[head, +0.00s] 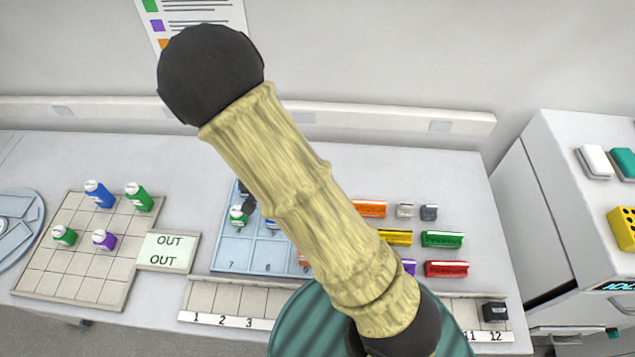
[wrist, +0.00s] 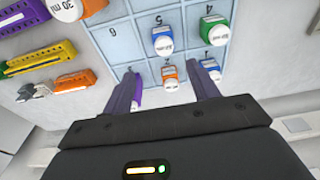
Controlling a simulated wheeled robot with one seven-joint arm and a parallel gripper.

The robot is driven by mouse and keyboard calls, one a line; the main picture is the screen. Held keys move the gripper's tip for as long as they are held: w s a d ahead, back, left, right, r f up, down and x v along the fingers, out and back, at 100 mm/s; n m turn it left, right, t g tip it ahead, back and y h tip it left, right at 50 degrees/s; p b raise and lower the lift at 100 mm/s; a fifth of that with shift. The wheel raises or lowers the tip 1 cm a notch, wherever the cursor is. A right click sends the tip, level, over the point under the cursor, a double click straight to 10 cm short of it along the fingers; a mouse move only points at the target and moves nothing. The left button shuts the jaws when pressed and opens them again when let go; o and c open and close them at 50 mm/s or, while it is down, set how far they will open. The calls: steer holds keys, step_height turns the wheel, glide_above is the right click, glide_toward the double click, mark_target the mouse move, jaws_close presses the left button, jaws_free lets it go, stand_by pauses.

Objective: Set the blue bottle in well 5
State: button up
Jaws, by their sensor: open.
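My gripper (wrist: 165,75) is open. In the wrist view its two fingers reach over the near row of the light-blue numbered tray (wrist: 125,45), on either side of a white-capped orange bottle (wrist: 170,78); I see no contact. A blue bottle (wrist: 162,38) with a white cap stands by the label 5, apparently in well 5, beyond the fingertips. In the head view my arm hides most of that tray (head: 228,257). Another blue bottle (head: 98,194) stands on the beige grid at the left.
A green bottle (wrist: 215,32) stands by label 4. A purple bottle (wrist: 137,90) and a blue-sided bottle (wrist: 210,68) are close to my fingers. Green and purple bottles share the beige grid (head: 85,287). Coloured blocks (head: 442,239) lie to the right of the tray.

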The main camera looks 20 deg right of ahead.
steer(key=s+d+r+n+t, duration=0.1)
steer(key=s+d+r+n, duration=0.2)
steer(key=s+d+r, duration=0.7)
steer(key=d+r, duration=0.3)
steer(key=r, duration=0.2)
steer(key=shift+s+d+n, duration=0.2)
steer(key=shift+n, duration=0.2)
steer(key=shift+f, duration=0.1)
